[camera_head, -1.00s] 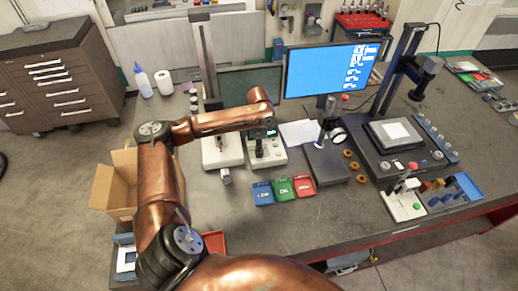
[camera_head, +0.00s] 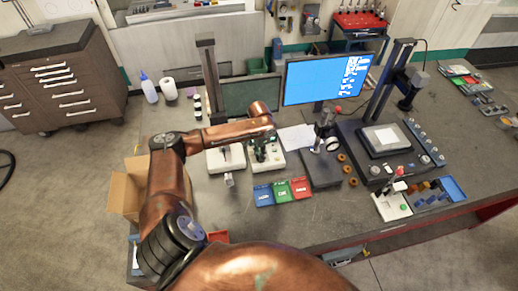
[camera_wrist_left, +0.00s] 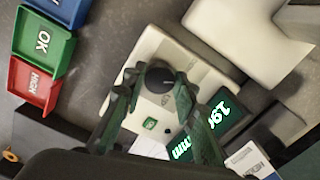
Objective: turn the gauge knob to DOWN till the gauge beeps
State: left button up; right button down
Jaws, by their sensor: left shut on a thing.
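The gauge (camera_head: 276,163) is a pale box on the bench. In the left wrist view it shows as a white housing (camera_wrist_left: 150,45) with a round dark knob (camera_wrist_left: 160,77), a small green button (camera_wrist_left: 150,124) and a dark display (camera_wrist_left: 215,120) with lit digits, partly covered by a finger. My left gripper (camera_head: 262,150) is over the gauge, and in the left wrist view its two green-grey fingers (camera_wrist_left: 157,88) are on either side of the knob, shut on it. The DOWN marking cannot be read. My right gripper is not in view.
Blue, green and red trays (camera_head: 282,191) lie in front of the gauge. A white device (camera_head: 226,158) stands left of it, a dark stand (camera_head: 320,168) right of it. A monitor (camera_head: 325,80) is behind. An open cardboard box (camera_head: 125,195) is at the left edge.

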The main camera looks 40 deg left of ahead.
pick_arm(q)
jog(key=shift+r+n+p, duration=0.1)
jog(key=shift+n+p, duration=1)
jog(key=shift+p, duration=0.25)
jog(key=shift+w, duration=0.1)
jog(key=o, duration=1.1)
jog(key=shift+o, duration=0.2)
jog(key=shift+r, duration=0.1)
notch_tip(320, 180, up, 12)
